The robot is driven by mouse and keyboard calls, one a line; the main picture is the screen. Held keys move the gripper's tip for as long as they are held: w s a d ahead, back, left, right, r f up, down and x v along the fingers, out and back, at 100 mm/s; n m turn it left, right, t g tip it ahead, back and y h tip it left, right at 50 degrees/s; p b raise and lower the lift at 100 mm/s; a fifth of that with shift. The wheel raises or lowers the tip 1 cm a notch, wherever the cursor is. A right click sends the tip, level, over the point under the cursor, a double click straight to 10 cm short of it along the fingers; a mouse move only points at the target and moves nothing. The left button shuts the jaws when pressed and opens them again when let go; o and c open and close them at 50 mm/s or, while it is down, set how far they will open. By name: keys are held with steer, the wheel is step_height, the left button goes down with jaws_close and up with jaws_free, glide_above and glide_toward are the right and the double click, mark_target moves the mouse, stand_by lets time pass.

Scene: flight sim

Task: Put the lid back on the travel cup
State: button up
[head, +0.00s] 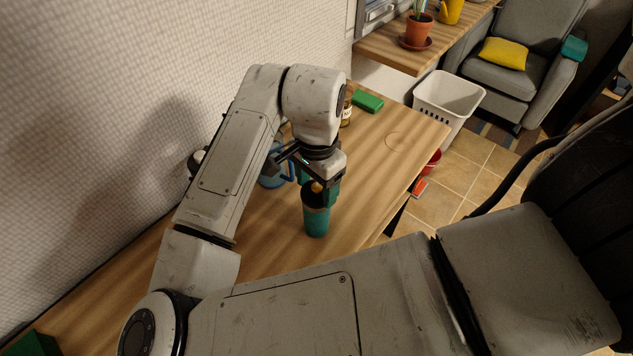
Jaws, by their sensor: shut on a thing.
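The teal travel cup (317,223) stands upright on the wooden table, below my gripper. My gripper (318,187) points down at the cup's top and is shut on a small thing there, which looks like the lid. A small orange spot shows between the fingers. The fingers and dark parts around the rim hide most of the lid, so I cannot tell whether it touches the cup or is seated on it.
A blue mug (270,180) stands left of my gripper, partly behind my arm. A jar (347,110) and a green block (368,102) are farther back. A white basket (448,97) stands beyond the table's right edge. The table right of the cup is clear.

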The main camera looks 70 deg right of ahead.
steer(key=o, duration=1.1)
steer(key=shift+o, duration=0.3)
steer(key=shift+r+p, duration=3.05)
steer(key=shift+r, duration=0.5)
steer(key=shift+c, duration=0.4)
jaws_close()
